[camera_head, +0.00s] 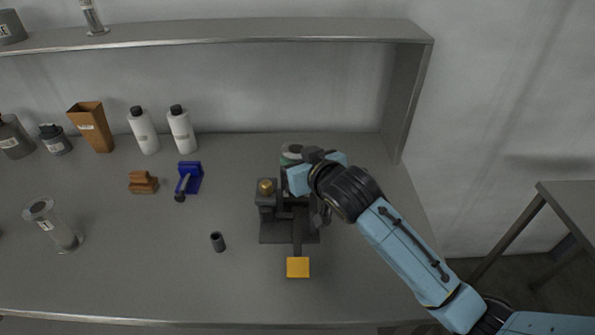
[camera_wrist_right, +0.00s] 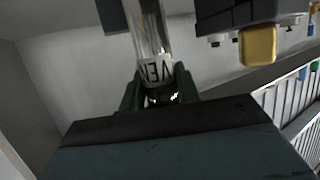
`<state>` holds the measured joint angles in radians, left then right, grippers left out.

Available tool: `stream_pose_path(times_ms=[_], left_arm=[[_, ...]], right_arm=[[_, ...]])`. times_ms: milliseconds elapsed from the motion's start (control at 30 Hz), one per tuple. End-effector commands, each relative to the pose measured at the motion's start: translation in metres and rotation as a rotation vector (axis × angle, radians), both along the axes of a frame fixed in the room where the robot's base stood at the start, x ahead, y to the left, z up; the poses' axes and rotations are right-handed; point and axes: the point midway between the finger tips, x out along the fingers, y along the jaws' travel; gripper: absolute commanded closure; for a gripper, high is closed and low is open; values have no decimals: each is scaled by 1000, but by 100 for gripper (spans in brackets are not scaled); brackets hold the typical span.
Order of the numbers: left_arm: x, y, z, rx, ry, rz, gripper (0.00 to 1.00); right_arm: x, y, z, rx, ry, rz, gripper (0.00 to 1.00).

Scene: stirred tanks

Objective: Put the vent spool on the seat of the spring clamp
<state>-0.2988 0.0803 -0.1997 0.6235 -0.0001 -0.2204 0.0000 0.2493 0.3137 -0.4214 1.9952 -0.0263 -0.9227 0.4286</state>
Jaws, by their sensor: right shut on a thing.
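The vent spool (camera_wrist_right: 150,40) is a clear, glassy tube with a white label reading "VEN" in the right wrist view. My right gripper (camera_wrist_right: 159,86) is shut on it at the label end. In the head view my right gripper (camera_head: 300,180) is over the back of the spring clamp and hides the spool there. The spring clamp (camera_head: 275,233) is a dark fixture on the bench with a brass knob at its left and a yellow-orange handle pad (camera_head: 298,267) at the front. Its seat is largely hidden by my gripper. My left gripper is not in view.
A similar clear, labelled spool (camera_head: 64,234) stands at left. A small dark cylinder (camera_head: 217,242) lies left of the clamp. A blue tool (camera_head: 190,178), a brown block (camera_head: 143,183) and white bottles (camera_head: 182,132) are farther back. A shelf (camera_head: 200,33) overhangs the back; the front bench is mostly clear.

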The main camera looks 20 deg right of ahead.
Motion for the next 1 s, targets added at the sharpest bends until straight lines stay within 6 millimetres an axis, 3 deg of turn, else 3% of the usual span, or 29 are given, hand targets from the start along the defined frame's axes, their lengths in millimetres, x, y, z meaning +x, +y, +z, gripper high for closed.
stream_pose_path(times_ms=[33, 167, 567, 600, 733, 1000], left_arm=[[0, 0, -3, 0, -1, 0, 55], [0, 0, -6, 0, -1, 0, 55], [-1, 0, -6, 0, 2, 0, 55], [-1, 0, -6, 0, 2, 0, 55], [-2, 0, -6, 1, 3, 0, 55], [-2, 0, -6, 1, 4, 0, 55]], right_arm=[[0, 0, -12, -1, 4, -1, 95], [0, 0, -26, 1, 1, 0, 95], [0, 0, -30, 1, 0, 0, 95], [0, 0, -31, 0, 2, -1, 65], [0, 0, -31, 1, 2, 0, 48], [0, 0, -30, 1, 1, 0, 46]])
